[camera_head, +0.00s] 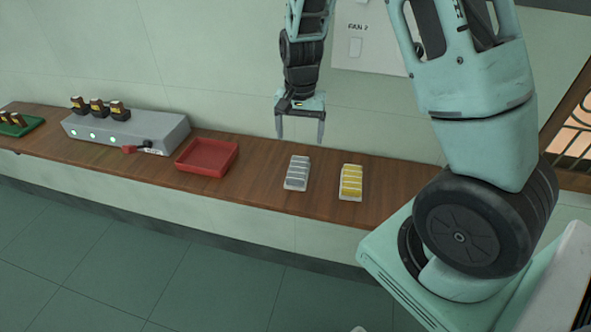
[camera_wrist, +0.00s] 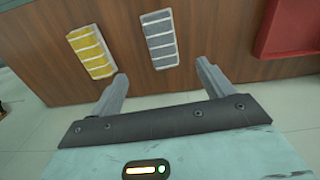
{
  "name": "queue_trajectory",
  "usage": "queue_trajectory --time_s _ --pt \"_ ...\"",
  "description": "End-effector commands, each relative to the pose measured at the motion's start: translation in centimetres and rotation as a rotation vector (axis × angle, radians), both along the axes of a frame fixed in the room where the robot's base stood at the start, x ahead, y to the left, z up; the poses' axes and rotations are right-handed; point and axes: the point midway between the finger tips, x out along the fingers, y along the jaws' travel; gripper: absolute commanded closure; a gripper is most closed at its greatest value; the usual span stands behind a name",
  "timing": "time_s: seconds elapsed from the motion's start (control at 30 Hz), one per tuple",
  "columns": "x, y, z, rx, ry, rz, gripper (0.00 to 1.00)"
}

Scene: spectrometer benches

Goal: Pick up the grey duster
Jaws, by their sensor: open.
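The grey duster (camera_head: 297,172) is a small block with grey ribbed strips on a pale base. It lies on the wooden bench, between a red tray and a yellow duster. It also shows in the wrist view (camera_wrist: 159,38), ahead of the fingers. My gripper (camera_head: 300,138) is open and empty, fingers pointing down, above and apart from the grey duster. In the wrist view my gripper (camera_wrist: 160,82) has its two fingers spread wide with nothing between them.
The yellow duster (camera_head: 351,182) lies close to the right of the grey one. The red tray (camera_head: 207,170) stands to the left. Farther left are a grey box (camera_head: 126,133) with a red-handled part and several dark blocks, and a green tray (camera_head: 36,125). The bench is narrow, against a wall.

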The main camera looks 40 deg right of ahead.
Motion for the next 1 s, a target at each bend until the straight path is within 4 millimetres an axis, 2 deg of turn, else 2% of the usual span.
queue_trajectory --time_s 0.1,0.3,0.63,1.0 --pt "-0.1 0.0 -2.5 0.0 0.006 -0.002 0.2" --pt "-0.1 0.0 -5.9 0.001 0.003 0.0 0.2" --pt "-0.1 0.2 -8.0 0.001 0.002 0.002 0.2" --pt "-0.1 0.7 -12.1 0.001 0.001 0.0 0.2"
